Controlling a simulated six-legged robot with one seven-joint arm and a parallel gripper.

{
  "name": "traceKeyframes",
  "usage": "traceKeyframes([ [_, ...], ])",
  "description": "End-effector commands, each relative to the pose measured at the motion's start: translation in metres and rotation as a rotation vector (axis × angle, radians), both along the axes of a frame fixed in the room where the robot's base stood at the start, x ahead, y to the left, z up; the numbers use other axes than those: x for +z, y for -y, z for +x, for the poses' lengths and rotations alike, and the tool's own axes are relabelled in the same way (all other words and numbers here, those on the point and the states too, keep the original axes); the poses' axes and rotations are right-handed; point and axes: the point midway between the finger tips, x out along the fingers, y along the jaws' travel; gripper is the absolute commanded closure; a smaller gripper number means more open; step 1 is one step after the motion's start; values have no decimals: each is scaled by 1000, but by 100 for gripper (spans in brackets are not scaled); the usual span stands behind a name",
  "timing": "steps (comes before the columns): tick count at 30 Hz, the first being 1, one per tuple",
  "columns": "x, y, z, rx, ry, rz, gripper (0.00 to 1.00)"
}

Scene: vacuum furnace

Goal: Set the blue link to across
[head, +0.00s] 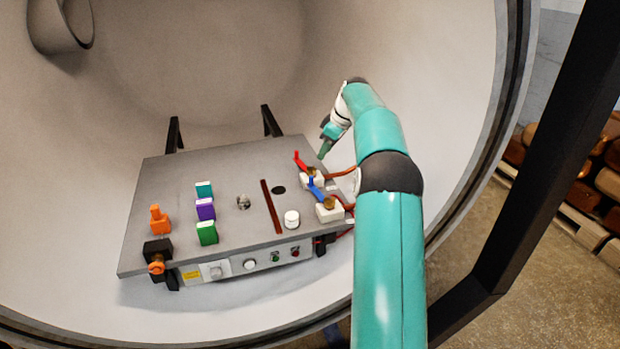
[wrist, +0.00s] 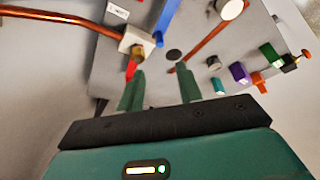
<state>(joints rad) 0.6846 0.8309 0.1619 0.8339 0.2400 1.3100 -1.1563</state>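The blue link (head: 317,190) is a narrow blue bar at the right side of the grey panel. It runs from the brass pivot on the front white block toward the back left, and its far end is turned up. In the wrist view the blue link (wrist: 168,16) is at the top, beyond the fingers, partly cut off by the frame edge. My gripper (head: 324,143) hangs above the panel's back right corner. In the wrist view my gripper (wrist: 160,69) has its two fingers apart with nothing between them.
The red link (head: 302,161) stands on the back white block, close to my gripper; in the wrist view the red link (wrist: 132,68) is by the left fingertip. Copper pipes (head: 342,172) leave the blocks rightward. A white knob (head: 291,219) and dark red strip (head: 271,207) lie left.

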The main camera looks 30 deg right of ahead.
Motion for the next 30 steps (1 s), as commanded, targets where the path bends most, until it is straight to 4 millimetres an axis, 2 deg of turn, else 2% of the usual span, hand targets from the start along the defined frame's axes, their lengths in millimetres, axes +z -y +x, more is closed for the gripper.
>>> traceKeyframes([
  [18,-105,-25,37,5,-5,2,64],
  [24,-120,-27,43,4,-3,1,64],
  [30,-122,-28,44,4,-3,0,64],
])
